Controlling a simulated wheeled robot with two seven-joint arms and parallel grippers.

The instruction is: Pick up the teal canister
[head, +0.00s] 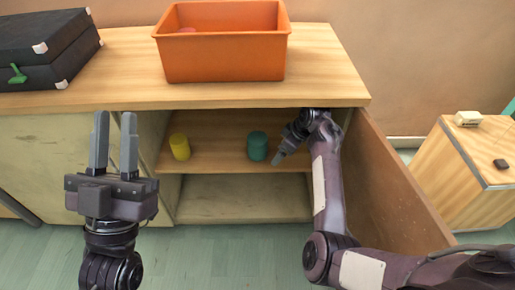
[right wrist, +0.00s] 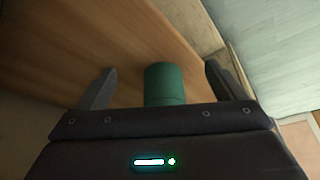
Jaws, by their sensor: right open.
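The teal canister (head: 257,146) stands upright on the upper shelf inside the open cabinet. It also shows in the right wrist view (right wrist: 164,84), between the two fingers, with its lower part hidden by the gripper body. My right gripper (head: 279,157) reaches into the cabinet just right of the canister. In the right wrist view the right gripper (right wrist: 158,82) is open, with visible gaps between each finger and the canister. My left gripper (head: 115,145) is open and empty, pointing up in front of the cabinet's left side.
A yellow canister (head: 180,147) stands left on the same shelf (head: 215,158). An orange bin (head: 222,55) and a black case (head: 45,48) sit on the cabinet top (head: 125,75). The open door (head: 395,185) is right of my right arm. A small wooden cabinet (head: 460,170) stands farther right.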

